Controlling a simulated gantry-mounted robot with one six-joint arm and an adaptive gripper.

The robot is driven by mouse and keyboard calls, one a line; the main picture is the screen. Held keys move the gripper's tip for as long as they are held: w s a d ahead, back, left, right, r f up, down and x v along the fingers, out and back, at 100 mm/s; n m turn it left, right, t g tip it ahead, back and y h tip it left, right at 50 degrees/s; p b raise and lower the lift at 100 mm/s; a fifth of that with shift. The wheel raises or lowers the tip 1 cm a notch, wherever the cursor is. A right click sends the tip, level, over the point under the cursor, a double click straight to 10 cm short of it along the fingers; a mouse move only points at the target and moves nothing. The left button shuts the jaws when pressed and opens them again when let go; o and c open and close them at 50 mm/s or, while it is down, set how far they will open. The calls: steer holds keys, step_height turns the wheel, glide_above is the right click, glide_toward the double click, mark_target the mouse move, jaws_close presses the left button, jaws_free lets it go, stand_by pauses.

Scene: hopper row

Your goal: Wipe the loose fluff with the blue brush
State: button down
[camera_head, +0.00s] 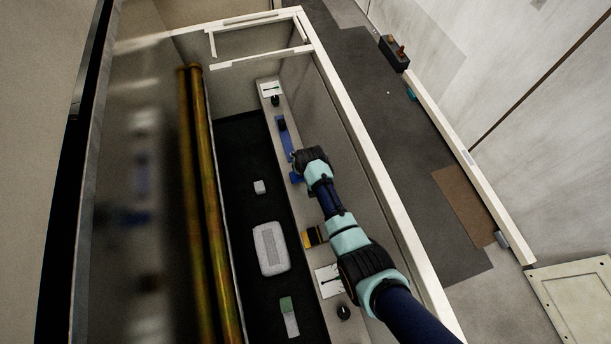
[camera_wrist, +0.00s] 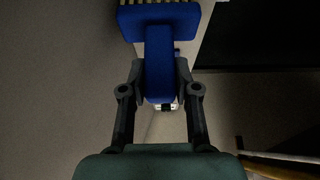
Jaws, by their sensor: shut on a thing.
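In the wrist view, my gripper (camera_wrist: 160,88) is shut on the handle of the blue brush (camera_wrist: 158,60). The brush's wide blue head is at the top of that view, with pale bristles along its far edge. In the head view, my gripper (camera_head: 296,166) is over the narrow ledge along the right inner wall of the hopper. A small blue part shows beside it, probably the brush, mostly hidden by the gripper. I cannot make out the loose fluff in either view.
A yellow-black item (camera_head: 313,237) and a black knob (camera_head: 343,312) are nearer. Brassy tubes (camera_head: 196,180) run left.

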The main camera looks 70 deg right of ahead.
steer(key=shift+s+a+f, duration=0.1)
steer(key=shift+s+f, duration=0.05)
steer(key=shift+s+a+p, duration=0.1)
steer(key=shift+a+p, duration=0.1)
steer(key=shift+p, duration=0.2)
steer(key=shift+h, duration=0.4)
steer(key=s+a+p, duration=0.3)
steer(key=p, duration=0.1)
steer(key=shift+a+r, duration=0.25)
steer(key=shift+a, duration=0.1)
steer(key=shift+s+a+f+p, duration=0.1)
steer(key=shift+s+a+p, duration=0.6)
steer(key=shift+a, duration=0.2)
steer(key=shift+s+a+p, duration=0.6)
steer(key=shift+a+p, duration=0.15)
steer(key=shift+a, duration=0.1)
steer(key=shift+s+a+f, duration=0.2)
steer(key=shift+s+a, duration=0.05)
steer(key=shift+a, duration=0.05)
